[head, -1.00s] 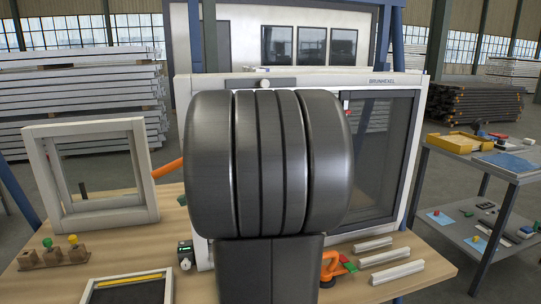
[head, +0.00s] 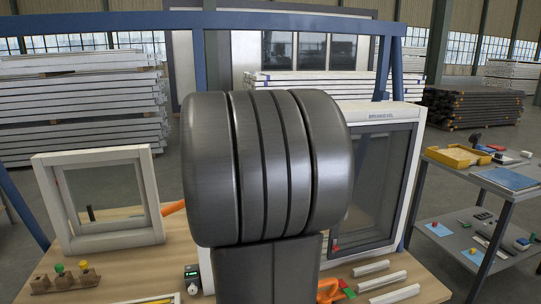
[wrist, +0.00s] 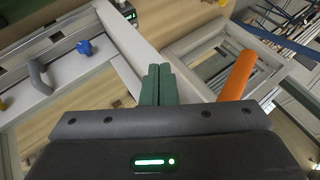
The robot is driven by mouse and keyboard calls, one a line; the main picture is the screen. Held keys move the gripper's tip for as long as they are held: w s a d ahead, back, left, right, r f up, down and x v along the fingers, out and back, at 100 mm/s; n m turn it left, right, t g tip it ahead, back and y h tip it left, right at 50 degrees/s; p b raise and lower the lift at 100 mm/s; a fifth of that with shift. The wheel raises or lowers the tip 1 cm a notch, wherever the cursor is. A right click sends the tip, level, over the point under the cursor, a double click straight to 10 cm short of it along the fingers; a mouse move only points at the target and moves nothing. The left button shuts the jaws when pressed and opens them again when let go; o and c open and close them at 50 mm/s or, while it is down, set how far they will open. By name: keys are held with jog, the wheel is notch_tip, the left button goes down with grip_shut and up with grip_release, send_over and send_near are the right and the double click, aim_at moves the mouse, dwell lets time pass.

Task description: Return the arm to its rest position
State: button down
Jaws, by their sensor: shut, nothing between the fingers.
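My gripper (wrist: 158,84) shows in the wrist view with its two green fingers pressed together and nothing between them. It is above the workbench, close to pale frame profiles. In the head view my own dark arm link fills the middle and hides the gripper.
A small white frame (head: 147,187) stands at the left of the bench. A wooden block with coloured knobs (head: 66,281) is at front left. An orange tool (head: 329,290) and white profiles (head: 381,281) lie at front right. A grey shelf cart (head: 478,185) stands at the right.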

jog(key=shift+n+h, duration=0.4)
jog(key=shift+h, duration=0.2)
jog(key=d, duration=0.1)
jog(key=d+r, duration=0.1)
jog(key=d, duration=0.1)
jog(key=d+r, duration=0.1)
jog(key=shift+w+d+r, duration=0.2)
jog(key=shift+w+d, duration=0.15)
jog(key=shift+d, duration=0.05)
jog(key=shift+d, duration=0.1)
